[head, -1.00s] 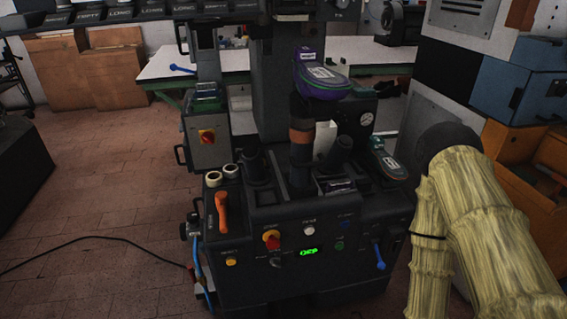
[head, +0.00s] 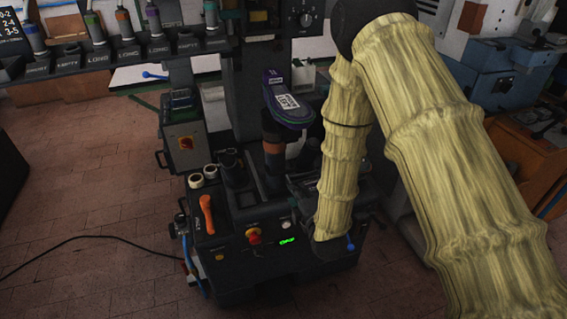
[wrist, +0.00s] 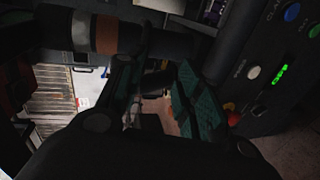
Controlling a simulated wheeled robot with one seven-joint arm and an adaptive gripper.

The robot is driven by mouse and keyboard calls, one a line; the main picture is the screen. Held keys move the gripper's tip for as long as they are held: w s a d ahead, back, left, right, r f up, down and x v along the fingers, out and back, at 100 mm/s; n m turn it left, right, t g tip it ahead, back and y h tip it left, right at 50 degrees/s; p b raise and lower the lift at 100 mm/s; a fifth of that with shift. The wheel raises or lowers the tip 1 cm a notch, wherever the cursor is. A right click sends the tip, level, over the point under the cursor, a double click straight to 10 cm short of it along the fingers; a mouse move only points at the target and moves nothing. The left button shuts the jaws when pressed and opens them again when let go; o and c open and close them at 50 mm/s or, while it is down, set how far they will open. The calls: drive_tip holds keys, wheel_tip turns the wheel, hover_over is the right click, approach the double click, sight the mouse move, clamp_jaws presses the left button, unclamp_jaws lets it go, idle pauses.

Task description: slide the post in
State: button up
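The post (head: 273,165) stands upright on the dark press, with an orange-brown band and a purple shoe (head: 287,103) on top. In the wrist view the banded post (wrist: 105,34) lies sideways across the upper left, just beyond my fingers. My gripper (wrist: 153,76) shows two fingers with teal ribbed pads and a gap between them, and I see nothing held. The fingers look apart from the post, though the dark picture makes the distance hard to judge. In the head view my arm hides my gripper and the right part of the press.
The press front (head: 240,250) carries an orange lever (head: 207,214), a red-yellow knob (head: 253,236) and a green display. White rings (head: 203,176) sit at its left. A labelled rack (head: 130,55) hangs at upper left. A black cable crosses the open brick floor (head: 80,215).

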sight(285, 173)
drive_tip(key=shift+n, duration=0.4)
drive_tip(key=r+p+x, duration=0.1)
drive_tip(key=x, duration=0.2)
drive_tip(key=p+x, duration=0.1)
drive_tip(key=x, duration=0.3)
drive_tip(key=a+r+p+x, duration=0.1)
drive_tip(key=x, duration=0.3)
drive_tip(key=shift+w+r, duration=0.25)
drive_tip(key=shift+w, duration=0.1)
clamp_jaws()
